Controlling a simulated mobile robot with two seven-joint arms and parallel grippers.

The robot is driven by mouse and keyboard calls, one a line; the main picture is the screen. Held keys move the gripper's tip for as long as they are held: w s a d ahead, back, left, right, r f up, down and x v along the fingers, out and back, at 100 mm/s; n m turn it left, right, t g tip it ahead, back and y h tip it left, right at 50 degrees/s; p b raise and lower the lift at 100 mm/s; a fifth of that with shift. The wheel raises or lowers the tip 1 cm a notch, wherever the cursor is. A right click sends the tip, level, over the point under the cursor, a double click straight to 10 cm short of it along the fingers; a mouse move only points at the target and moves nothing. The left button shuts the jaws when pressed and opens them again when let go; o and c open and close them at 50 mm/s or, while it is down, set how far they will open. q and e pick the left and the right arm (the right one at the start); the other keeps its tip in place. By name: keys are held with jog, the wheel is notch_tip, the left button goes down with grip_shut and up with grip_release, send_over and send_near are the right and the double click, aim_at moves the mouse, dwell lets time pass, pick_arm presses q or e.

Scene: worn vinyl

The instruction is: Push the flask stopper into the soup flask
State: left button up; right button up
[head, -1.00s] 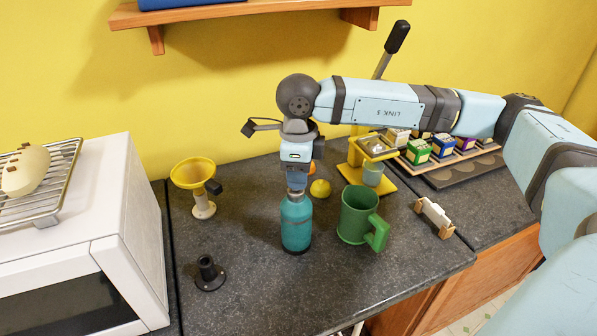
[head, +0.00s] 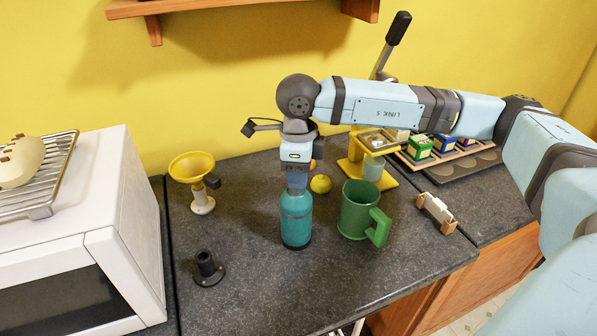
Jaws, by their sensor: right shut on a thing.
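The soup flask (head: 296,222) is a teal bottle standing upright on the dark counter, left of the green mug. My right gripper (head: 297,186) points straight down over its mouth, in line with the flask. It is shut on what I take to be the flask stopper, which the fingers and wrist hide almost wholly. I see no clear gap between gripper and flask top, but cannot tell how deep the stopper sits. My left gripper is not in view.
A green mug (head: 359,209) stands close right of the flask. A yellow funnel on a stand (head: 192,170) and a black holder (head: 207,270) are at left, beside a white microwave (head: 75,240). A yellow press (head: 383,172) and a white-and-wood object (head: 437,213) are at right.

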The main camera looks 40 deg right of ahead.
jog(key=o, duration=1.3)
jog(key=shift+r, duration=0.2)
jog(key=shift+r+p, duration=0.95)
jog(key=shift+r, duration=1.05)
jog(key=shift+r, duration=0.1)
notch_tip(320, 180, up, 14)
jog(key=b, duration=0.1)
